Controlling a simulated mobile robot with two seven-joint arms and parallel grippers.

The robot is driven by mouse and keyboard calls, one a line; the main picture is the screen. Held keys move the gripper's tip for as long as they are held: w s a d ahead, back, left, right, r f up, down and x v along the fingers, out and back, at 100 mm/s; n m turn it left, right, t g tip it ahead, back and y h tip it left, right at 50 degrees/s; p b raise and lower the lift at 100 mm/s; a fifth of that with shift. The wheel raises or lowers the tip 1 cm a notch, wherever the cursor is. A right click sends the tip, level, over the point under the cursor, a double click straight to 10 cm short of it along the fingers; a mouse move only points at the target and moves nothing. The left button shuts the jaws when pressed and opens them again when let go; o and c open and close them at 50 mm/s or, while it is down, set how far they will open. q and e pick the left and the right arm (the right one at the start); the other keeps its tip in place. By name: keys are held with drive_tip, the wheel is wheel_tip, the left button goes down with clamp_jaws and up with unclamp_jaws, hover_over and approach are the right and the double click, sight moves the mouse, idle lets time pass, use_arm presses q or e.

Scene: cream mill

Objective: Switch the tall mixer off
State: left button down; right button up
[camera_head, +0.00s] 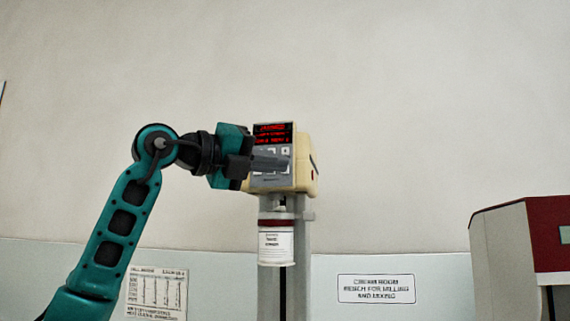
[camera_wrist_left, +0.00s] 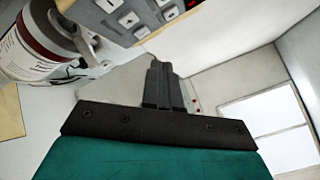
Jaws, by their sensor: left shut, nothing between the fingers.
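The tall mixer's head (camera_head: 305,170) is a cream box on a grey column, with a red lit display (camera_head: 272,134) and a keypad of white buttons (camera_head: 284,152) below it. My left gripper (camera_head: 286,163) is shut and empty, its fingertips in front of the keypad's right side and hiding part of it. In the left wrist view the shut fingers (camera_wrist_left: 160,65) point toward the grey keypad panel (camera_wrist_left: 130,18), near its lower edge. I cannot tell whether they touch a button. The right gripper is not in view.
A white labelled container (camera_head: 276,245) with a dark red band hangs below the mixer head, and it also shows in the left wrist view (camera_wrist_left: 45,45). A cream and red machine (camera_head: 505,260) stands at the right. Signs (camera_head: 376,288) are on the wall.

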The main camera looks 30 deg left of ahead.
use_arm(q)
drive_tip(key=shift+w+a+p, duration=0.25)
drive_tip(key=shift+w+p, duration=0.05)
drive_tip(key=shift+w, duration=0.6)
idle(1.4)
drive_tip(key=shift+w+a+f+p, duration=0.1)
drive_tip(key=shift+w+p, duration=0.25)
drive_tip(key=shift+w, duration=0.05)
drive_tip(key=shift+w+a+p, duration=0.1)
drive_tip(key=shift+w+p, duration=0.2)
idle(0.5)
drive_tip(key=shift+s, duration=0.1)
drive_tip(key=shift+s+d, duration=0.2)
drive_tip(key=shift+s, duration=0.45)
drive_tip(key=shift+b, duration=0.3)
